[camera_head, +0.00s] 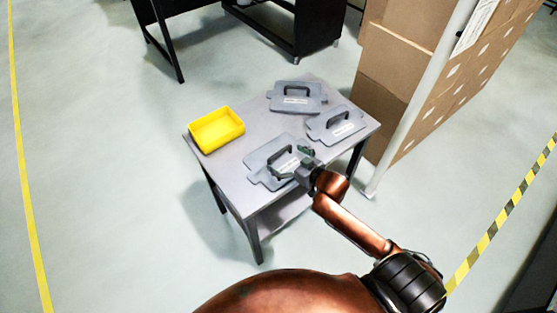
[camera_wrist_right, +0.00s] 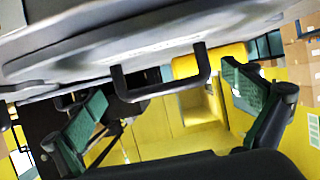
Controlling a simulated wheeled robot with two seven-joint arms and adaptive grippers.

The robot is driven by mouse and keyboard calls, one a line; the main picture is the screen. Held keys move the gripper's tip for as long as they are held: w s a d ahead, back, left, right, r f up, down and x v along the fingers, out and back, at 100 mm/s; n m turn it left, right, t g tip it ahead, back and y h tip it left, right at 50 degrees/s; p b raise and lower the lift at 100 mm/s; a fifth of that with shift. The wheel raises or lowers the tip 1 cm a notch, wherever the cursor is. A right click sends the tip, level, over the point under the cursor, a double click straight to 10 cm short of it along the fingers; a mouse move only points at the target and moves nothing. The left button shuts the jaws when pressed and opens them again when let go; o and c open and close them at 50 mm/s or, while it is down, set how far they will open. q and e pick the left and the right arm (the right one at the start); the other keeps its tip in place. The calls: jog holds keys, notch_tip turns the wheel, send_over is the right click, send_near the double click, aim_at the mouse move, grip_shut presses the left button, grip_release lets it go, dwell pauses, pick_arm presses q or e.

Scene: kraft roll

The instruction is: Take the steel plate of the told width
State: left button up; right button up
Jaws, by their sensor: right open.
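Three grey steel plates with dark raised handles lie on a small grey table (camera_head: 232,175). One plate (camera_head: 260,159) is nearest, one (camera_head: 285,105) is at the back, and one (camera_head: 347,131) is at the right. Each bears a pale label too small to read. My right gripper (camera_head: 304,160) is over the right side of the nearest plate and partly hides it. In the right wrist view, its green fingers stand open and wide apart, with a dark handle (camera_wrist_right: 118,82) in the gap between them, apparently not gripped. My left gripper is not in view.
A yellow bin (camera_head: 217,130) stands on the table's left corner. Stacked cardboard boxes (camera_head: 400,62) and a white post (camera_head: 425,100) stand close to the table's right side. A black bench (camera_head: 320,30) is behind. The floor at left is clear.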

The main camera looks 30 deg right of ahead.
aim_at(280, 154)
jog(key=x, duration=0.2)
jog(key=shift+w+f, duration=0.15)
jog(key=shift+w, duration=0.15)
jog(key=shift+w+a+f, duration=0.1)
jog(key=shift+w, duration=0.1)
jog(key=c, duration=1.8)
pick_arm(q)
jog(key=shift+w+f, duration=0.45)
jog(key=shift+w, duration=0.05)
pick_arm(e)
jog(key=shift+c, duration=0.4)
jog(key=shift+r, duration=0.3)
